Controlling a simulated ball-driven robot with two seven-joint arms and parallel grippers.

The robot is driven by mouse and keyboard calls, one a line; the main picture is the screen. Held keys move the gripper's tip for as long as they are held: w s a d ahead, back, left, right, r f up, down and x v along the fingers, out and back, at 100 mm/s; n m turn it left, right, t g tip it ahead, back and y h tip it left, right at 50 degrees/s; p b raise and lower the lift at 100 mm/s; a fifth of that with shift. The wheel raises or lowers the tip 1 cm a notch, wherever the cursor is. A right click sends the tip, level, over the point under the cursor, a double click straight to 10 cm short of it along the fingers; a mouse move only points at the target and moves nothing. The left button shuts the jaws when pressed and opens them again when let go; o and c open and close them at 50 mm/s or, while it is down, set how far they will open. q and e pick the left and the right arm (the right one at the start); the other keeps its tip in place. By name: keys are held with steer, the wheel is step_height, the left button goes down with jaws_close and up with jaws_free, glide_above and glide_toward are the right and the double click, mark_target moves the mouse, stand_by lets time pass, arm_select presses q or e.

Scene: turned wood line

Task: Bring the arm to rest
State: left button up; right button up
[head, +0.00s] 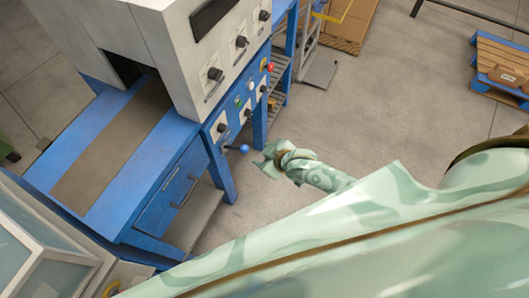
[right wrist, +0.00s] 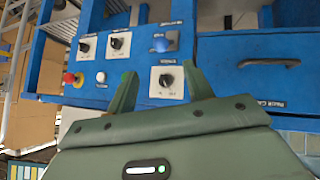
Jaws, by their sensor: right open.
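My right gripper (head: 264,161) is near the middle of the head view, beside the front of the blue machine (head: 150,200). In the right wrist view its two green fingers (right wrist: 160,82) stand apart with nothing between them. Beyond the fingers is the machine's blue control panel. A blue ball knob (head: 244,148) lies just left of the fingertips in the head view; a blue knob also shows in the right wrist view (right wrist: 160,44). I cannot tell the exact gap between gripper and knob. My left gripper is not in view.
The panel carries several black rotary knobs, a red button (head: 270,66) and a drawer handle (right wrist: 268,64). A cardboard box (head: 349,25) stands behind. A blue-and-wood pallet (head: 485,52) with a brown box is at the far right. The grey floor (head: 390,100) between is clear.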

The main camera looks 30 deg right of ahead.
stand_by(0.3)
steer(key=s+d+f+m+g+h+b, duration=0.1)
steer(key=s+d+f+g, duration=0.1)
steer(key=s+d+f, duration=0.35)
steer(key=s+d+f+m+g+h, duration=0.1)
steer(key=s+d+f, duration=0.1)
steer(key=s+f, duration=0.6)
steer(key=s+f+g, duration=0.1)
steer(key=s+f, duration=0.3)
steer(key=s, duration=0.4)
steer(key=s+a+f+m+g+b, duration=0.1)
steer(key=s+f+g, duration=0.1)
steer(key=s, duration=0.7)
steer(key=s+f+g+b, duration=0.1)
steer(key=s+f+g, duration=0.1)
steer(key=s+f, duration=0.3)
steer(key=s, duration=0.4)
steer(key=shift+s+a+f+h, duration=0.25)
steer(key=shift+f+h, duration=0.05)
steer(key=shift+h, duration=0.1)
